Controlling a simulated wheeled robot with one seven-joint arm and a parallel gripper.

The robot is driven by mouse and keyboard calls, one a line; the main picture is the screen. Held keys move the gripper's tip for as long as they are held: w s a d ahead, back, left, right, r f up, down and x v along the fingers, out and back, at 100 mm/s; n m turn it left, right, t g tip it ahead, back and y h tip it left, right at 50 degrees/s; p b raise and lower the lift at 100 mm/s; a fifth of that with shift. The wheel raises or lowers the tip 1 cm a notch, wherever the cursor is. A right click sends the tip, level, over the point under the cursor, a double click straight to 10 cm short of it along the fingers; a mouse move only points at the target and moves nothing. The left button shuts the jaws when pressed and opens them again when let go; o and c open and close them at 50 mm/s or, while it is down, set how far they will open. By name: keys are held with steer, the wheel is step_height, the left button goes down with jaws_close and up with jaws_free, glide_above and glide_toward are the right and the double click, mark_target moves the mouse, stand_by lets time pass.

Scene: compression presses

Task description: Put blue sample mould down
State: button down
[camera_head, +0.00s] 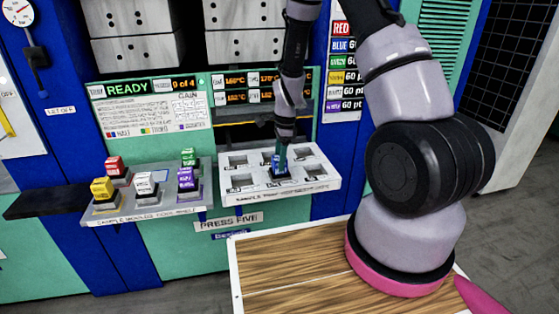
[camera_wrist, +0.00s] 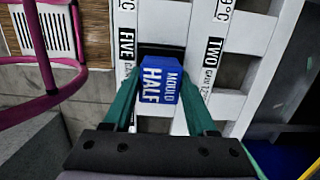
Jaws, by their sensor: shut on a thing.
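The blue sample mould (camera_head: 277,164) is between the fingers of my gripper (camera_head: 281,156), over the middle of the white tray (camera_head: 312,187) with several square pockets. In the wrist view the mould (camera_wrist: 158,84) shows its "MOULD HALF" lettering, with a green finger of my gripper (camera_wrist: 160,100) on each side. My gripper is shut on it. A dark pocket shows just beyond the mould, between strips marked FIVE and TWO on the tray (camera_wrist: 205,45). I cannot tell whether the mould's underside touches the tray; its lower part is hidden.
A grey shelf (camera_head: 150,214) left of the tray holds red (camera_head: 114,164), yellow (camera_head: 103,189), white (camera_head: 145,186), green (camera_head: 189,157) and purple (camera_head: 186,180) moulds. The press panel (camera_head: 150,105) reading READY stands behind. Other visible tray pockets look empty.

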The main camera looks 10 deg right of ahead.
steer(key=shift+f, duration=0.25)
steer(key=shift+c, duration=1)
jaws_free()
steer(key=s+d+r+n+t, duration=0.1)
steer(key=s+r+n, duration=0.15)
steer(key=r, duration=0.75)
steer(key=s+d+r+n+t+y, duration=0.1)
steer(key=s+r+n, duration=0.15)
steer(key=r, duration=0.85)
steer(key=s+d+r+n+t, duration=0.1)
steer(key=s+d+r, duration=0.15)
steer(key=r, duration=0.75)
steer(key=s+r+n+t, duration=0.2)
steer(key=s+r+n, duration=0.2)
steer(key=s, duration=0.3)
steer(key=s+d+r+n+t, duration=0.1)
steer(key=s+r+n, duration=0.3)
steer(key=s, duration=0.4)
steer(key=shift+d+r+t, duration=0.15)
steer(key=shift+r+t, duration=0.45)
steer(key=shift+r, duration=0.25)
steer(key=shift+w, duration=0.1)
